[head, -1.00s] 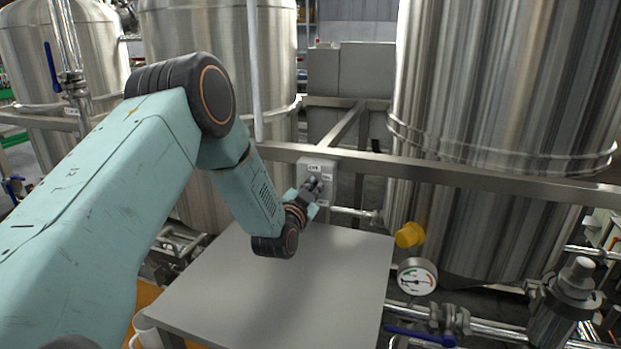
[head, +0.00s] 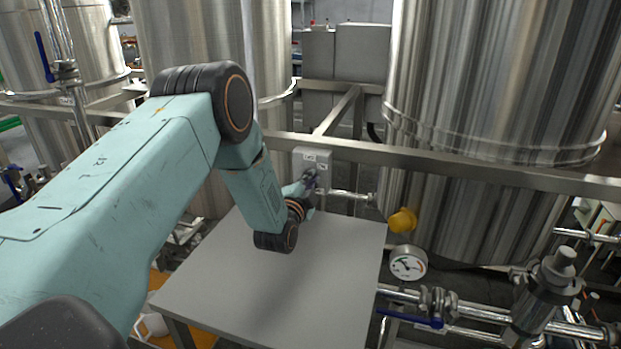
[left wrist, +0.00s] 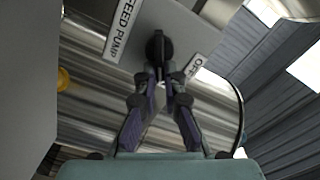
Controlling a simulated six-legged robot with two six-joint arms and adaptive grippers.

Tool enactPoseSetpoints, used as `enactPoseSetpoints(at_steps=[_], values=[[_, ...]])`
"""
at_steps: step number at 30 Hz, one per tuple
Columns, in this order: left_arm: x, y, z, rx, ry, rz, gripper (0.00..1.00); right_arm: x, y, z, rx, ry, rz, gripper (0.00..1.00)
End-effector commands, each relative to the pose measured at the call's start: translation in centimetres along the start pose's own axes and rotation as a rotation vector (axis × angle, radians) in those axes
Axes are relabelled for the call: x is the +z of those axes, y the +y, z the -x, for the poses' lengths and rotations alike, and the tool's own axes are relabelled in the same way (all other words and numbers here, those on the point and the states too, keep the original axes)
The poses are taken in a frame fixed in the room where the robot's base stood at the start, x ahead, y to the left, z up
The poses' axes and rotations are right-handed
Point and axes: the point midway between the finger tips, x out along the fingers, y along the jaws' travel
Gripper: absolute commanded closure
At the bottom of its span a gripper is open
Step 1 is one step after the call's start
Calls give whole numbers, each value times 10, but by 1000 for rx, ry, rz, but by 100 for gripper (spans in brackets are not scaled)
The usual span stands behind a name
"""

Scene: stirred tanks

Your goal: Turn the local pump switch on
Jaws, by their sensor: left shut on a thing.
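The local pump switch is a black rotary knob (left wrist: 159,48) on a grey box (head: 312,157). In the left wrist view the box face carries a "FEED PUMP" label (left wrist: 124,30) and an "OFF" label (left wrist: 194,66), shown tilted. My left gripper (head: 310,180) is at the front of the box, and in the left wrist view (left wrist: 160,76) its fingertips are closed together on the knob. The fingers hide part of the knob, and I cannot tell its exact setting. My right gripper is not in view.
A grey tabletop (head: 275,290) lies below my left arm and is bare. A metal rail (head: 440,162) runs behind it, before large steel tanks (head: 500,90). A pressure gauge (head: 408,263), a yellow knob (head: 402,220) and blue-handled piping (head: 415,320) stand at the right.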

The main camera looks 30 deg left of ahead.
Motion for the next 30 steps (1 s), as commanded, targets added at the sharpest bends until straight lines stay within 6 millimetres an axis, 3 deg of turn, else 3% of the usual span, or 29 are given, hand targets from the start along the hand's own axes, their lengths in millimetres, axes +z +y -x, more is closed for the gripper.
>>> enactPoseSetpoints(at_steps=[11,12,19,30], values=[[-1,-5,-2,-12,3,-4,100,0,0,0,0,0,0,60],[-1,-5,-2,-12,3,-3,88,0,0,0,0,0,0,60],[-1,-4,-2,-9,2,-3,69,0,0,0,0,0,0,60],[0,-1,1,-3,0,-2,69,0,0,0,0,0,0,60]])
